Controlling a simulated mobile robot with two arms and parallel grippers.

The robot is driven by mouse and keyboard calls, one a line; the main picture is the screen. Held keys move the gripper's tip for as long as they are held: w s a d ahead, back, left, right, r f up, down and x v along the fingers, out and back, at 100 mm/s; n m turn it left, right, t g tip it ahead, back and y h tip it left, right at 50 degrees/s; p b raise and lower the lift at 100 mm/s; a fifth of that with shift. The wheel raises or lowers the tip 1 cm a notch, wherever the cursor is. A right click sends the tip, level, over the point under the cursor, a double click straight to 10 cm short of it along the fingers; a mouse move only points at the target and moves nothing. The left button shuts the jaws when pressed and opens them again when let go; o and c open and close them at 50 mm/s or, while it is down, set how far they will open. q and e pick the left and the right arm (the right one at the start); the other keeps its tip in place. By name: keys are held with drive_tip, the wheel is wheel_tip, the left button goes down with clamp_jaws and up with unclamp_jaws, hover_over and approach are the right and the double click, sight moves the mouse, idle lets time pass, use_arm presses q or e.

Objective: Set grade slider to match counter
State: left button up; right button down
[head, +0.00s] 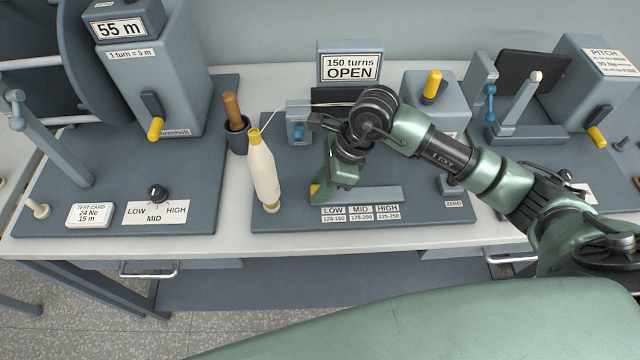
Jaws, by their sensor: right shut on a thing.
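The counter (350,68) stands at the back of the middle board and reads "150 turns OPEN". The grade slider's grey bar (372,194) lies at the front of that board. Below it are labels LOW (333,211), MID and HIGH, with small number ranges; LOW seems to read 125-150. The gripper hides most of the knob and part of the bar. My left gripper is not in view.
A cream bobbin (263,174) stands left of my right gripper, with thread running from its top. A wooden-handled tool sits in a dark cup (237,134). A yellow-handled box (434,98) is behind my arm. A ZERO button (450,186) is at the right.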

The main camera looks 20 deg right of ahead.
sight(336, 195)
idle(0.5)
drive_tip(key=d+b, duration=0.2)
drive_tip(key=d, duration=0.1)
drive_tip(key=shift+s+f, duration=0.1)
drive_tip(key=shift+s, duration=0.3)
drive_tip(key=shift+s+d, duration=0.1)
drive_tip(key=shift+d, duration=0.1)
drive_tip(key=shift+a, duration=0.1)
drive_tip(key=c, duration=1.1)
unclamp_jaws()
drive_tip(key=shift+r, duration=0.2)
